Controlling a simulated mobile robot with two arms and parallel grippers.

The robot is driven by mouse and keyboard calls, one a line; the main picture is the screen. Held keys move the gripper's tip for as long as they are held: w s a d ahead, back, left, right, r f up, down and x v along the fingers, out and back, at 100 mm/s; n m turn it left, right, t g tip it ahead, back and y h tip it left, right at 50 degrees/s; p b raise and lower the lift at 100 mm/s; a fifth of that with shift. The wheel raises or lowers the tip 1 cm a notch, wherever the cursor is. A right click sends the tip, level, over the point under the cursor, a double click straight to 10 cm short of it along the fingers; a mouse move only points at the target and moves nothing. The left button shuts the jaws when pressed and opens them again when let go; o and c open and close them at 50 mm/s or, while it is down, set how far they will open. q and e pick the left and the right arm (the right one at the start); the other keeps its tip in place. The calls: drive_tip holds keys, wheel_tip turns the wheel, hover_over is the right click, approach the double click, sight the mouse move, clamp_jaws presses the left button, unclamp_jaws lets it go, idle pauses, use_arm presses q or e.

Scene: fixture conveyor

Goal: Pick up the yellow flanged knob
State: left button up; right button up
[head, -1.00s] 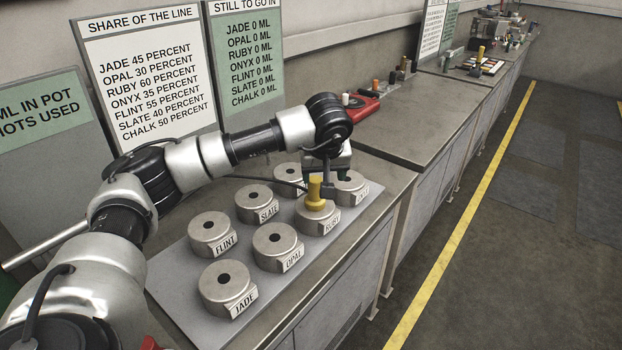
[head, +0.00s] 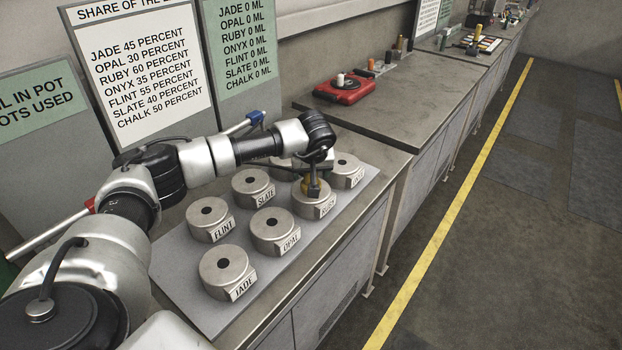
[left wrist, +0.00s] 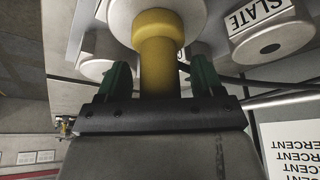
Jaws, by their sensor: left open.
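The yellow flanged knob (head: 305,186) stands in the pot labelled RUBY (head: 312,205), mostly hidden behind my left gripper in the head view. In the left wrist view the yellow knob (left wrist: 158,50) lies between the two green fingers of my left gripper (left wrist: 158,80). The fingers are open, with a gap on each side of the knob. In the head view my left gripper (head: 312,178) is at the RUBY pot. My right gripper is not in view.
Pots labelled JADE (head: 228,272), OPAL (head: 274,231), FLINT (head: 209,219) and SLATE (head: 253,188) stand on the grey plate (head: 190,290). Another pot (head: 346,170) is just beyond RUBY. A red device (head: 345,92) sits on the farther bench. Sign boards stand behind.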

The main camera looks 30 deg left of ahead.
use_arm(q)
drive_tip(key=shift+w+a+f, duration=0.1)
drive_tip(key=shift+f, duration=0.1)
drive_tip(key=shift+r, duration=0.1)
drive_tip(key=c, duration=1.2)
drive_tip(key=shift+r, duration=0.1)
